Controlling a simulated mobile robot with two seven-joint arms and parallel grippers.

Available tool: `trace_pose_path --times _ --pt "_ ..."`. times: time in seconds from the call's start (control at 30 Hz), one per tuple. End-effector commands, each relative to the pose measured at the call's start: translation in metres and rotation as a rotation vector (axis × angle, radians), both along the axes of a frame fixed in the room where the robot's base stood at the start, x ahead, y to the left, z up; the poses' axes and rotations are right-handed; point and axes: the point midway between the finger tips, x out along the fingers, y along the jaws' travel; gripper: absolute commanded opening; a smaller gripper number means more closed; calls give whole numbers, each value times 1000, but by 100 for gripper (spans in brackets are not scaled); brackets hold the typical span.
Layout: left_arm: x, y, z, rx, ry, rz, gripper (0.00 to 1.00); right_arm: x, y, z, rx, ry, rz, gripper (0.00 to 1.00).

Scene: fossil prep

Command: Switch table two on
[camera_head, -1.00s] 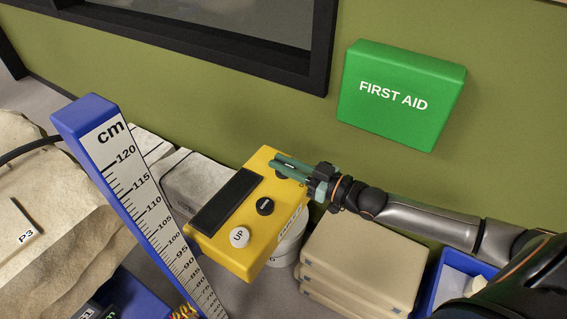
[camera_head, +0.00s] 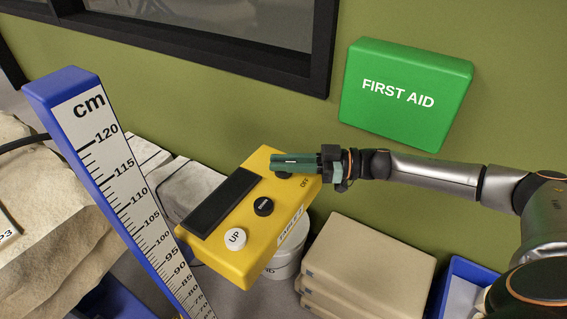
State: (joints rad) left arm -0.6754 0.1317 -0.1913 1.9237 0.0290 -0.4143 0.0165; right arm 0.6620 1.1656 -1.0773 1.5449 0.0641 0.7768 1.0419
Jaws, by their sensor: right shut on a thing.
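A yellow control box (camera_head: 232,262) stands near the middle, with a dark blank display (camera_head: 222,203), a white UP button (camera_head: 235,238) and a black DOWN button (camera_head: 264,206). A label (camera_head: 292,236) on its side appears to read TABLE 2. At its far right end is a dark round knob (camera_head: 284,175), mostly hidden under my right gripper (camera_head: 280,162), with the word OFF beside it. My right gripper reaches in from the right and is shut at the knob; its exact hold is hidden. My left gripper is out of view.
A blue-edged cm ruler post (camera_head: 112,165) rises left of the box. A green first aid box (camera_head: 405,95) hangs on the wall behind.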

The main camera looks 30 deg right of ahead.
Motion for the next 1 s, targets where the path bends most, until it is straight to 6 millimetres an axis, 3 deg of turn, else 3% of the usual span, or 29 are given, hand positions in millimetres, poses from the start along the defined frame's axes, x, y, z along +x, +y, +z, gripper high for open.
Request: trace_pose_path --times 0.5,1.0 --pt "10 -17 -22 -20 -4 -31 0 2 0 -4 2 -1 407 0" --pt "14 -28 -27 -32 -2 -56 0 0 1 0 4 1 537 0"
